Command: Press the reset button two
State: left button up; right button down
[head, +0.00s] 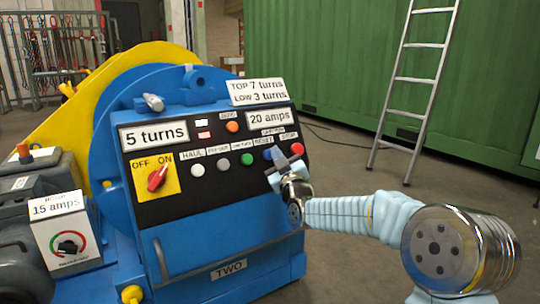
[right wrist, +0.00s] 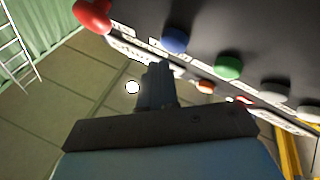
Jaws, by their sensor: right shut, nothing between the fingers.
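The blue machine marked TWO (head: 229,268) has a black control panel with a row of buttons. The blue button by the RESET label (head: 268,154) sits between the green button (head: 247,159) and the red button (head: 297,148). My right gripper (head: 285,165) is shut and empty in front of the panel, just below and right of the blue button. In the right wrist view the fingertips (right wrist: 158,72) lie just below the blue button (right wrist: 174,40); I cannot tell whether they touch it. My left gripper is not in view.
The red OFF/ON knob (head: 157,178) points toward ON. Displays read 5 turns (head: 155,135) and 20 amps (head: 268,120). A motor box reading 15 amps (head: 57,210) stands left. A ladder (head: 415,80) leans on a green container (head: 340,60).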

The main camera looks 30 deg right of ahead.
dwell(0.4)
jog(key=shift+w+f+b, duration=0.15)
jog(key=shift+w+b, duration=0.2)
jog(key=shift+b, duration=0.05)
jog(key=shift+w+f, duration=0.25)
jog(key=shift+w, duration=0.2)
dwell(1.3)
jog(key=shift+s+b, duration=0.1)
jog(key=shift+b, duration=0.3)
jog(key=shift+s+r+b, duration=0.3)
jog(key=shift+s+r, duration=0.1)
jog(key=shift+s, duration=0.3)
jog(key=shift+s, duration=0.1)
